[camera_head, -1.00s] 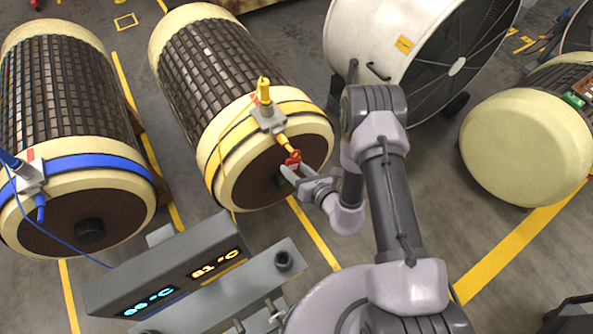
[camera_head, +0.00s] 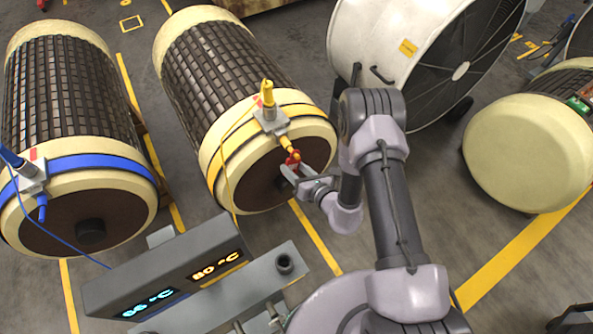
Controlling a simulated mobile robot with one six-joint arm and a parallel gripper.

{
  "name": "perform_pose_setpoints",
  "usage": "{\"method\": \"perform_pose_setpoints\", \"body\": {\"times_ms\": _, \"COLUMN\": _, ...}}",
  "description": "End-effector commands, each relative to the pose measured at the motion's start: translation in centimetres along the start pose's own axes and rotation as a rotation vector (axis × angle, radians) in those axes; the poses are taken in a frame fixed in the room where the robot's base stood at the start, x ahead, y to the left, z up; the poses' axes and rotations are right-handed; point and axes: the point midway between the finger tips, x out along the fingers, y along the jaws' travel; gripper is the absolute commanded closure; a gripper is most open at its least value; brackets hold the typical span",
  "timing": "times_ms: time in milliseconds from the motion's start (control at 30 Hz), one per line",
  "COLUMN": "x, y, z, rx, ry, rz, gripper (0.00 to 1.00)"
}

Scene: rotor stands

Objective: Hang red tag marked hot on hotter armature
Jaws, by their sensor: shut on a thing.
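The yellow-banded armature (camera_head: 222,160) lies at the centre, with a sensor block (camera_head: 270,122) and yellow plug on its band. A yellow hook-like piece (camera_head: 286,142) points down from the block. The red tag (camera_head: 293,158) is at that piece's lower end, in the jaws of my gripper (camera_head: 290,172). Whether its loop is around the piece I cannot tell, and its marking is too small to read. The blue-banded armature (camera_head: 75,166) lies at the left. The readout box (camera_head: 165,272) shows a cyan number, seemingly 66 °C, and a yellow 80 °C.
A large white drum fan (camera_head: 385,40) stands behind my arm. Another cream-ended armature (camera_head: 525,150) lies at the right. A grey shelf with a round cup (camera_head: 284,264) is in front. A blue cable and a yellow cable hang from the sensor blocks. Bare floor shows at the right.

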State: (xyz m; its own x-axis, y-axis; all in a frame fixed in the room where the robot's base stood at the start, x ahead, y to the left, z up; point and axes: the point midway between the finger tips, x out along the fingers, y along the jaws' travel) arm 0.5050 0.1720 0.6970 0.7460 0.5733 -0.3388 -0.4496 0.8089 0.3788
Motion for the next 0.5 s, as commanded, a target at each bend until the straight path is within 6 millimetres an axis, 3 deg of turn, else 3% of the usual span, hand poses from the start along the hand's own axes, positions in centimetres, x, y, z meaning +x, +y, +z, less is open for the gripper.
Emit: {"method": "perform_pose_setpoints", "body": {"times_ms": 500, "x": 1.05, "y": 0.01, "z": 0.19, "rx": 0.001, "ry": -0.001, "rz": 0.000, "gripper": 0.96}}
